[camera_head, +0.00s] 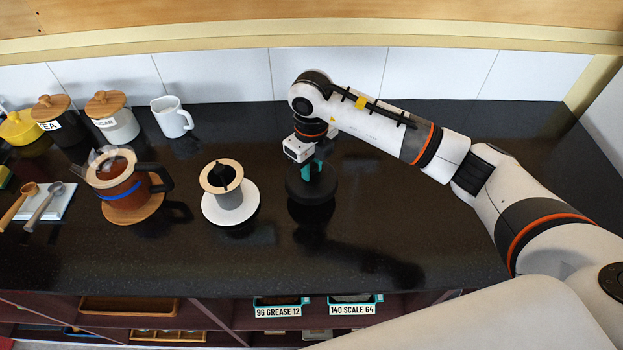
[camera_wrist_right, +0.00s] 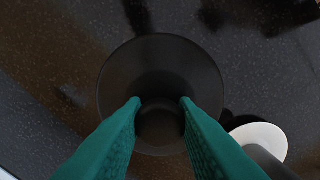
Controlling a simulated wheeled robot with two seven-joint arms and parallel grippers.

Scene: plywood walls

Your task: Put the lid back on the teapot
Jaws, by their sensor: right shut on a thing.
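A dark, wide round piece that looks like a lid (camera_head: 311,190) is in my right gripper (camera_head: 312,168). In the right wrist view the teal fingers (camera_wrist_right: 160,101) close on the raised middle of the dark disc (camera_wrist_right: 160,60). A dark shape lies just under it; I cannot tell whether the disc touches the counter. A glass pot with brown liquid, a blue band and a black handle (camera_head: 122,190) stands at the left, well away from the gripper. Clear, rounded glass shapes show at its top. My left gripper is not in view.
A grey cup with a wooden ring (camera_head: 229,200) stands on a white saucer (camera_head: 248,215) between pot and gripper. A white jug (camera_head: 171,117), canisters (camera_head: 113,118) and spoons (camera_head: 42,205) are at the left. The counter's front middle is clear.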

